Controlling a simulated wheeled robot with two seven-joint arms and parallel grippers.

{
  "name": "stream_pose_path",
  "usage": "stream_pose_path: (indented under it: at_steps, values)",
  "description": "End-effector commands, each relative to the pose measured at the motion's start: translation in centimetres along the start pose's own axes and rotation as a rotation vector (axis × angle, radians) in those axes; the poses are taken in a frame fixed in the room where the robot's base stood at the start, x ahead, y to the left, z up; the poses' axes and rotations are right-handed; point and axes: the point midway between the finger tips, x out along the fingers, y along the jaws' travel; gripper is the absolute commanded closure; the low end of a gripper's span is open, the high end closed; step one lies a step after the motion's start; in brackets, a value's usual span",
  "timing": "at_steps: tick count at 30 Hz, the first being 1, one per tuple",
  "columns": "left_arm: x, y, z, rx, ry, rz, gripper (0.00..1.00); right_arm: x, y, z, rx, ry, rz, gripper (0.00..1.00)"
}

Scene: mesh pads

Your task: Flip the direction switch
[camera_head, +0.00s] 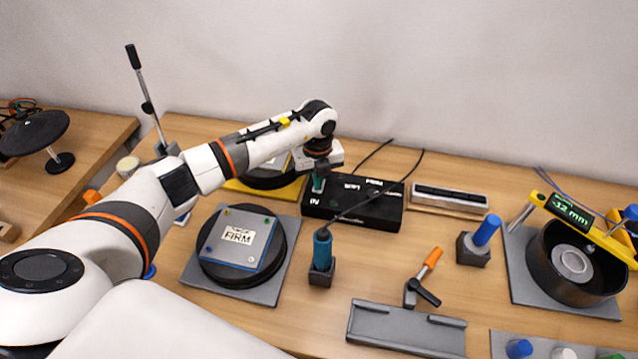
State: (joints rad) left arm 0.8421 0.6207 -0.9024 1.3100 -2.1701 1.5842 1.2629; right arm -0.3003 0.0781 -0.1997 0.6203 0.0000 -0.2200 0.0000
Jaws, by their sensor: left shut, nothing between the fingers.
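A black control box (352,212) with white lettering on its top stands at the back middle of the table. My left arm reaches in from the left, and its gripper (318,186) points down at the left end of the box. The fingers are shut with nothing between them. The fingertips are at or just above the box top; I cannot tell whether they touch it. I cannot make out the direction switch; the gripper covers part of the box's left end. My right gripper is out of view.
A round pad with a "FIRM" plate (238,236) lies left of a blue-handled tool in a black holder (322,256). An orange-handled clamp (430,262), a blue-topped block (484,236) and a black bowl with a gauge (560,270) stand right.

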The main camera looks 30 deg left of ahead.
Motion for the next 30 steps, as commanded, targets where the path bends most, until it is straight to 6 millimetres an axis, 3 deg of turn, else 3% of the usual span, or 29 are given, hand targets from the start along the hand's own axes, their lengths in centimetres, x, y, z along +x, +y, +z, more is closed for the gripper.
stream_pose_path:
  at_steps: [10, 30]
  values:
    - [-0.1, 0.0, 0.0, 0.000, 0.000, -0.001, 1.00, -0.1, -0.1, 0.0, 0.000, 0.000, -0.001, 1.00]
    - [-5.5, 0.0, 0.0, 0.000, 0.000, 0.000, 1.00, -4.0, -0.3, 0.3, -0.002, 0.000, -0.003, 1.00]
